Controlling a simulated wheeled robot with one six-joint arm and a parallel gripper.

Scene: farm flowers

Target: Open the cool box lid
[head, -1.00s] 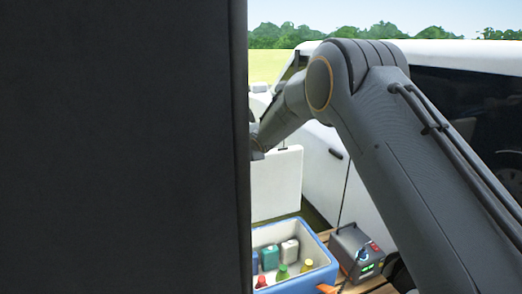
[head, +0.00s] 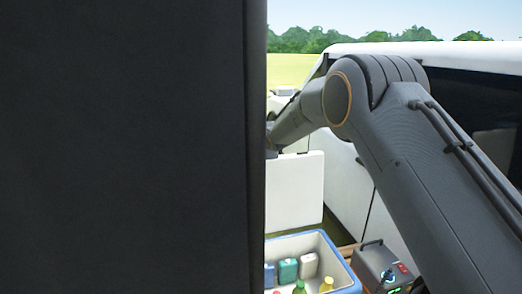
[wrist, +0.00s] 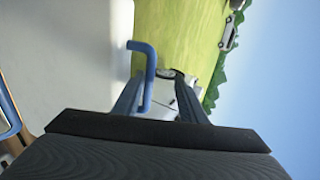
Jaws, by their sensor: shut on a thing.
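The cool box (head: 348,277) is blue with a white inside, and it stands open at the bottom of the head view. Its white lid (head: 297,192) stands upright at the far side of the box. In the wrist view the pale lid (wrist: 65,55) fills the left side, with a blue handle (wrist: 150,75) sticking out from it. My gripper (wrist: 157,88) is shut on this handle, with its fingers on either side of the bar. In the head view my gripper is hidden behind a dark upright shape.
Inside the box are bottles, one with a yellow cap (head: 327,284), and small blocks, one teal (head: 288,270). A grey power unit (head: 381,265) stands right of the box. A white vehicle (head: 345,180) stands close behind. The dark shape hides the left half.

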